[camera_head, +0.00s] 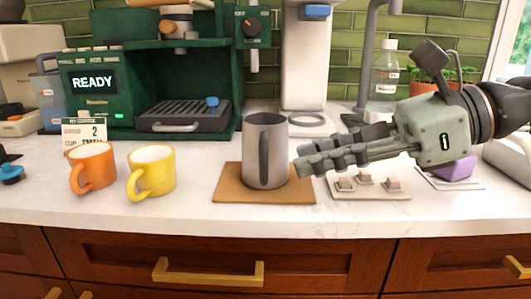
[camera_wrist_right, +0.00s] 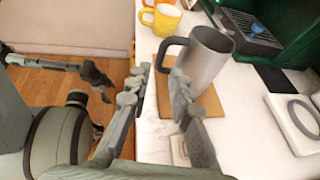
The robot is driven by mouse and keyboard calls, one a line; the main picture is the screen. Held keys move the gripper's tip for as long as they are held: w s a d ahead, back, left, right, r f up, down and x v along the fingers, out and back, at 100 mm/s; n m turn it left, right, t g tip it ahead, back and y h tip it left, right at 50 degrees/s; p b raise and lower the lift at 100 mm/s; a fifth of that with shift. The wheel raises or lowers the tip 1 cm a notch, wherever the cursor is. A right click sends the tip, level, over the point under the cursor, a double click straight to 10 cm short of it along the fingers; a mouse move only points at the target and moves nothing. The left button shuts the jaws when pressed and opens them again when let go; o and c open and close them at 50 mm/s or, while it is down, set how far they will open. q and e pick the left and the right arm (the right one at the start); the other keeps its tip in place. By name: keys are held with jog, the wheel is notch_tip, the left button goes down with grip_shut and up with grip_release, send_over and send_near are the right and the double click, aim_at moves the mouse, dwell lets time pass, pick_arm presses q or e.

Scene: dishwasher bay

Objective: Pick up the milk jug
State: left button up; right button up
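The milk jug (camera_head: 265,150) is a grey metal jug with a dark handle. It stands upright on a brown mat (camera_head: 232,193) on the counter. My right gripper (camera_head: 306,160) reaches in from the right, its fingertips close to the jug's right side. In the right wrist view the right gripper (camera_wrist_right: 159,78) is open with nothing between its fingers. The jug (camera_wrist_right: 208,58) stands just beyond the fingertips there, its handle turned to the left. I cannot tell whether the fingers touch it. Part of my left arm seems to show at the wrist view's left; its finger state is unclear.
An orange mug (camera_head: 93,167) and a yellow mug (camera_head: 152,172) stand left of the mat. A green coffee machine (camera_head: 180,70) is behind. A small tray (camera_head: 372,192) with several pale cubes and a purple block (camera_head: 457,168) lie below the right arm. The counter's front strip is clear.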

aim_at(265, 155)
jog(key=p+x, duration=0.1)
jog(key=x, duration=0.3)
jog(key=shift+a, duration=0.4)
jog(key=shift+w+a+f, duration=0.2)
jog(key=shift+a+f, duration=0.15)
jog(key=shift+a, duration=0.15)
pick_arm(q)
jog(key=shift+w+f, duration=0.1)
jog(key=shift+f, duration=1.35)
pick_arm(e)
grip_shut()
